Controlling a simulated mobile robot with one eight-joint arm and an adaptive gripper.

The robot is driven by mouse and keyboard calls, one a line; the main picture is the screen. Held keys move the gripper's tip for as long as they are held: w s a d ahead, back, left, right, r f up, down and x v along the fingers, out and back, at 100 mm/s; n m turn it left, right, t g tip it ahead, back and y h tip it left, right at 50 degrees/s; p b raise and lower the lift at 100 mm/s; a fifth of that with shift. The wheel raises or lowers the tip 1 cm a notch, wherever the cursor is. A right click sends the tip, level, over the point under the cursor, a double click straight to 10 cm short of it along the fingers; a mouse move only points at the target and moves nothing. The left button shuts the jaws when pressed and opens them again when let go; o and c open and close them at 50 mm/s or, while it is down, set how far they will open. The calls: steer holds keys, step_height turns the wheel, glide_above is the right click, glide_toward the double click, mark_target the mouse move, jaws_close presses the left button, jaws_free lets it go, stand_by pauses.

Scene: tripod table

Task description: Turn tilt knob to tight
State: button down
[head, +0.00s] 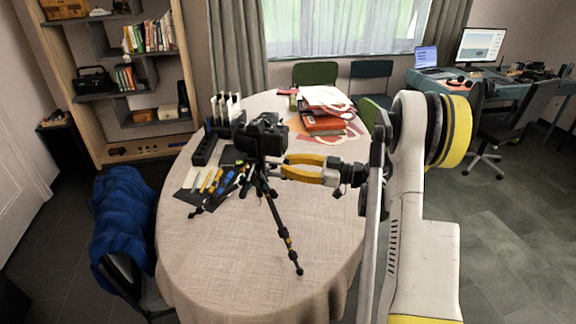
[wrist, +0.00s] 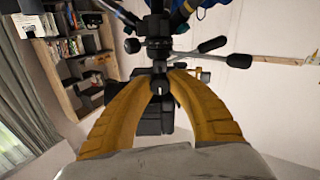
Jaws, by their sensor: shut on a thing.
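A black tripod (head: 283,228) stands on the round table with a dark camera (head: 262,138) on top. My gripper (head: 286,166) reaches in from the right at the tripod head, just below the camera. In the wrist view its yellow fingers (wrist: 160,85) close on a small dark knob of the tripod head (wrist: 158,42), which I take to be the tilt knob (wrist: 160,87). The fingertips hide part of the knob. A black handle (wrist: 238,60) sticks out to the right. No marking for tight or loose is readable.
The round table (head: 235,265) has a light cloth. Pens and tools (head: 212,182) lie left of the tripod, and a black organiser (head: 205,150) stands behind them. Red books and papers (head: 322,115) lie at the back. A chair with a blue cloth (head: 123,225) stands at the left.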

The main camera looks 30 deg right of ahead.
steer(key=shift+m, duration=0.3)
steer(key=m+b, duration=0.1)
steer(key=m, duration=0.2)
steer(key=shift+m, duration=0.3)
steer(key=shift+m+b, duration=0.4)
steer(key=shift+m, duration=1.9)
steer(key=c, duration=1.2)
jaws_free()
steer(key=v, duration=1.2)
